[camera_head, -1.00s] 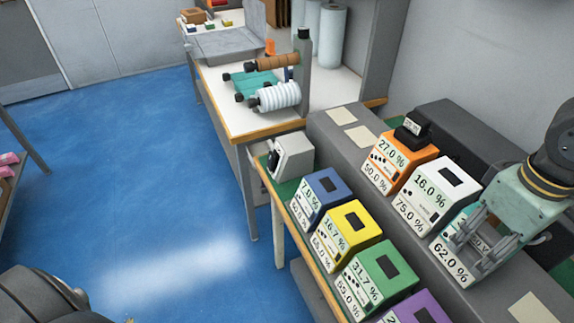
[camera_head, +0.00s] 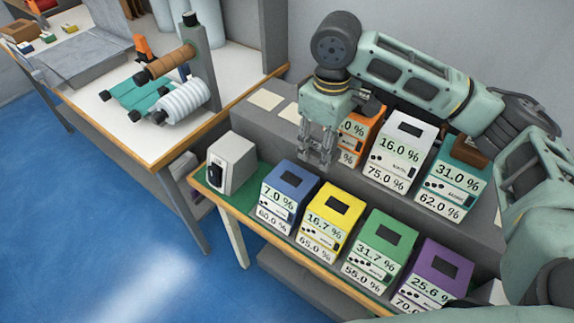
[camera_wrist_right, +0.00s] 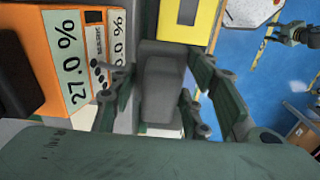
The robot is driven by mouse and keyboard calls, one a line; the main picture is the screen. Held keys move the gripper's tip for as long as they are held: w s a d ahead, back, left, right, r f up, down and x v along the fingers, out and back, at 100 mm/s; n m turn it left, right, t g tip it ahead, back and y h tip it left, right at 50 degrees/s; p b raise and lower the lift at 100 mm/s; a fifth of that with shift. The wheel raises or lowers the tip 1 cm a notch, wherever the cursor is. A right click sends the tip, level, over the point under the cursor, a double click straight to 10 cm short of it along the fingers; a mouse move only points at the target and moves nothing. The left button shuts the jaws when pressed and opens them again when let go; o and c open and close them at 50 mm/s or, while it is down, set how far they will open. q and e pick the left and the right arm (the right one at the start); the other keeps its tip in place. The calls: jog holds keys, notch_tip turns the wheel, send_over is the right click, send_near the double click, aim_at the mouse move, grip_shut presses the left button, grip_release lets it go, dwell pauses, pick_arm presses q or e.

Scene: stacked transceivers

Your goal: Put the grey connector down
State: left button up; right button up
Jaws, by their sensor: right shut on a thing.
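My right gripper (camera_head: 316,160) points down in the head view, in front of the orange box (camera_head: 349,153) and behind the blue box (camera_head: 286,190). In the right wrist view its fingers (camera_wrist_right: 160,110) are shut on the grey connector (camera_wrist_right: 162,85), a plain grey block. In the head view the connector is hard to make out among the fingers. I cannot tell whether it touches the surface below. The orange box (camera_wrist_right: 75,60) is to the left in the wrist view.
A yellow box (camera_head: 328,217), green box (camera_head: 377,245) and purple box (camera_head: 432,277) line the front. A white box (camera_head: 403,150) and teal box (camera_head: 450,185) with a brown block (camera_head: 468,150) stand behind. A white-grey device (camera_head: 232,163) stands left on the green mat (camera_head: 238,203).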

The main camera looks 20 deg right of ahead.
jog(key=a+f, duration=0.1)
jog(key=a, duration=0.1)
jog(key=w+a+f, duration=0.1)
jog(key=a, duration=0.1)
jog(key=w+a+f+p, duration=0.1)
jog(key=a, duration=0.1)
jog(key=shift+f, duration=0.25)
jog(key=shift+w+a+f, duration=0.1)
jog(key=shift+a+f, duration=0.05)
notch_tip(320, 180, down, 3)
jog(key=shift+f+p, duration=0.15)
jog(key=shift+p, duration=0.2)
jog(key=shift+f, duration=0.35)
pick_arm(q)
jog(key=shift+w+a+r, duration=0.2)
jog(key=shift+a+r, duration=0.45)
jog(key=shift+r, duration=0.35)
jog(key=shift+d+r, duration=0.1)
jog(key=shift+d, duration=0.05)
pick_arm(e)
jog(key=o, duration=1.2)
jog(key=shift+f, duration=0.1)
pick_arm(q)
jog(key=shift+d, duration=0.15)
